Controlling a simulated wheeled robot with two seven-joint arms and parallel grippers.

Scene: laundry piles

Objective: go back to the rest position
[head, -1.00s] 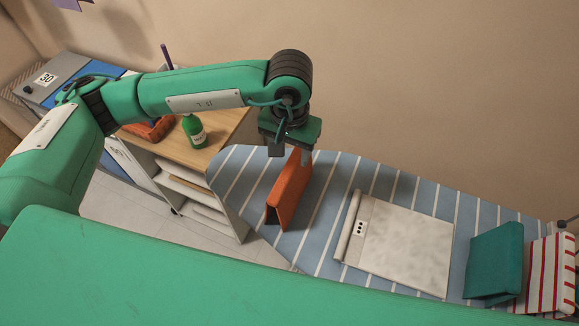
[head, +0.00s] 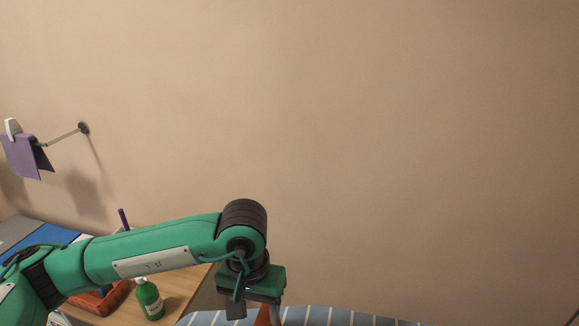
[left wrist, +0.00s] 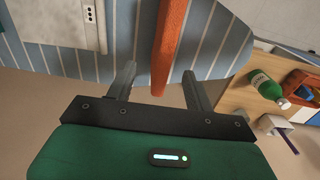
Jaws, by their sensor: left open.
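My left gripper (head: 256,308) is at the bottom of the head view, over the striped ironing board (head: 335,317). In the left wrist view its two fingers (left wrist: 159,75) stand wide apart. An orange folded cloth (left wrist: 170,40) shows between and beyond them, not gripped; I cannot tell if a finger touches it. Only the top of the orange cloth (head: 263,316) shows in the head view, under the gripper. My right gripper is out of view.
A wooden-topped cabinet (head: 185,283) at lower left holds a green bottle (head: 149,300) and an orange-red tray (head: 108,299). A purple cloth (head: 25,157) hangs by a wall arm (head: 62,138). The wall area above is clear.

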